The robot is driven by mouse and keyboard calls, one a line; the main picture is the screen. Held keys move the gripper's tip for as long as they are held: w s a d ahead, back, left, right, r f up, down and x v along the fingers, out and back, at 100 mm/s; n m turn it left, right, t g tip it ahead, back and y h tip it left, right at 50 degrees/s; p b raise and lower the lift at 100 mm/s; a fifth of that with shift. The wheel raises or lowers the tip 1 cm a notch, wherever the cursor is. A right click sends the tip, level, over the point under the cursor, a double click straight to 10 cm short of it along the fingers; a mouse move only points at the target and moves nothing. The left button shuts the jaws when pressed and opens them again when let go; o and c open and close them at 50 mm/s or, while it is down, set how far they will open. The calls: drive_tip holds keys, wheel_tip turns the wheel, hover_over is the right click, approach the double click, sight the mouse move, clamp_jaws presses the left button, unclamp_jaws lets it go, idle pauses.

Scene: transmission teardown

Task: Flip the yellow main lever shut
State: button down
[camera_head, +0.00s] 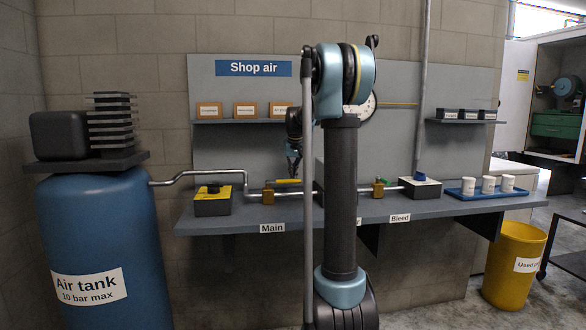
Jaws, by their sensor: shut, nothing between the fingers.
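The yellow main lever (288,181) shows as a short yellow bar just above the pipe, over the "Main" label (272,228). It lies roughly level and extends right from near the top of the brass valve body (268,196). My gripper (294,174) is at the far side of my arm, shut and empty, pointing down just above the lever. I cannot tell whether its fingertips touch the lever. My upright arm hides the bench to the right of the lever.
The blue air tank (108,230) stands left, a yellow bin (514,265) right.

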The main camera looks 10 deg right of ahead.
sight(284, 181)
drive_tip(key=shift+s+r, duration=0.15)
drive_tip(key=shift+s, duration=0.85)
drive_tip(key=shift+s+r, duration=0.1)
drive_tip(key=shift+s, duration=0.85)
drive_tip(key=shift+d, duration=0.1)
